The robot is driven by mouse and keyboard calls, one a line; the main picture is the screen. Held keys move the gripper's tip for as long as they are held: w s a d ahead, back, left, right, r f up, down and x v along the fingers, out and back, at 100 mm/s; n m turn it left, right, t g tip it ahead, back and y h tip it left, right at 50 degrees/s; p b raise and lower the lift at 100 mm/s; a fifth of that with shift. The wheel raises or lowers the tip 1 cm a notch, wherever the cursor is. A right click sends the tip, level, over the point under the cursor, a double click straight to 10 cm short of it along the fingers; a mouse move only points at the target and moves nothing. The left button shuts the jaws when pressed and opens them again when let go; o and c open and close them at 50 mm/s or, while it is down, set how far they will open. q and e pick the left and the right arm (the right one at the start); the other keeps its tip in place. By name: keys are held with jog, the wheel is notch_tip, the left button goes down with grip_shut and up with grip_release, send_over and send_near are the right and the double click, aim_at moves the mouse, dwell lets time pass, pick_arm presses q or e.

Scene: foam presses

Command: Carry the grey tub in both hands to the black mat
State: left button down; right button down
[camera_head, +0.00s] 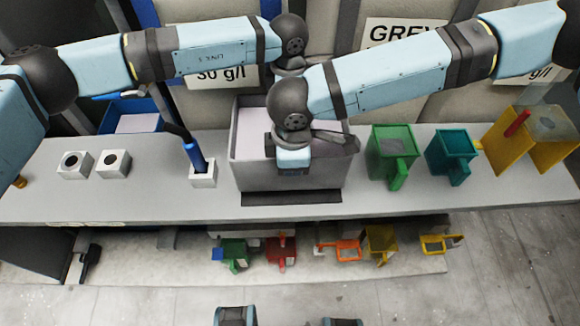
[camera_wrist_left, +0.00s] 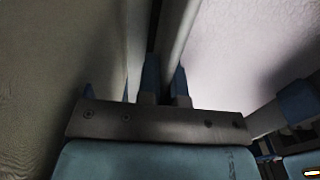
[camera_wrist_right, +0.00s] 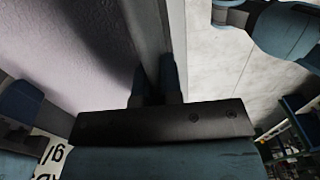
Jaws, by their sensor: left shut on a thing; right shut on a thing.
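The grey tub (camera_head: 240,178) stands upright at the middle of the bench, with a pale filling inside. The black mat (camera_head: 290,198) shows as a dark strip along the tub's near bottom edge; the rest is hidden by the tub, and I cannot tell whether they touch. My right gripper (camera_head: 293,168) is shut on the tub's near wall; its fingers also straddle the wall in the right wrist view (camera_wrist_right: 156,78). My left gripper (camera_wrist_left: 165,78) is shut on another tub wall in the left wrist view. In the head view its fingers are hidden behind the arms.
A white holder (camera_head: 203,178) with a blue handle stands close left of the tub. Two white blocks (camera_head: 75,165) are further left. A green holder (camera_head: 392,152), a teal holder (camera_head: 452,152) and a yellow stand (camera_head: 505,140) are to the right. A lower shelf (camera_head: 130,265) holds several coloured items.

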aim_at(292, 189)
pick_arm(q)
jog(key=shift+f, duration=0.2)
pick_arm(e)
jog(key=shift+w+f, duration=0.1)
jog(key=shift+w, duration=0.1)
